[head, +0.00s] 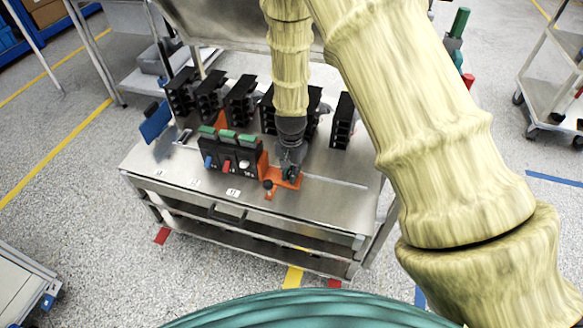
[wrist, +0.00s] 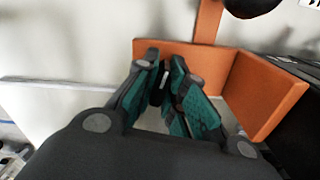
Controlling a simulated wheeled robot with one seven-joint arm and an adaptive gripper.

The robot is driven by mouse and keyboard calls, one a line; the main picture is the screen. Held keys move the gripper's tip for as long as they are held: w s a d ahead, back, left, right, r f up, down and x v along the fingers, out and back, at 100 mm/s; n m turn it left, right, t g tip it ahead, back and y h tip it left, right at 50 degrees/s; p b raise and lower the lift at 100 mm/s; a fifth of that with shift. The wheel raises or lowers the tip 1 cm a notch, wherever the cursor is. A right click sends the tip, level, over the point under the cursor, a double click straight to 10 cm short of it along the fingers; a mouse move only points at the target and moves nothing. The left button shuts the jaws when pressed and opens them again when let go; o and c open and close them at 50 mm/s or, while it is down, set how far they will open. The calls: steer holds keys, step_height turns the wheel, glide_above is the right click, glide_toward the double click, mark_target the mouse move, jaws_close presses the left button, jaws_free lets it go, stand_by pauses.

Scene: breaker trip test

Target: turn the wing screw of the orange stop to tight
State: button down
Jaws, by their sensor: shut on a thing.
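The orange stop (head: 272,174) is on the steel bench top, at the right end of the row of black breakers. In the wrist view its upright plate (wrist: 268,95) and flat base (wrist: 212,62) show. My gripper (head: 289,174) points down over the right part of the stop. In the wrist view my gripper (wrist: 166,80) is shut on the wing screw, a small dark piece with a light edge (wrist: 164,78) between the teal fingertips. The fingers hide most of the screw, so its angle and tightness cannot be told.
The breakers (head: 222,160) carry blue, red and white levers, close left of the stop. A black knob (head: 268,185) stands on the stop's front arm; it also shows in the wrist view (wrist: 250,5). Several black modules (head: 240,99) stand behind. The bench front (head: 300,215) is clear.

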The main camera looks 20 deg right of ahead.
steer(key=shift+m+p, duration=0.45)
steer(key=shift+m, duration=0.25)
steer(key=shift+m+p, duration=0.6)
steer(key=shift+m, duration=0.1)
steer(key=shift+r+m+p, duration=0.1)
steer(key=shift+m+p, duration=0.4)
steer(key=shift+m, duration=0.1)
steer(key=shift+m+p, duration=0.3)
steer(key=shift+m, duration=0.2)
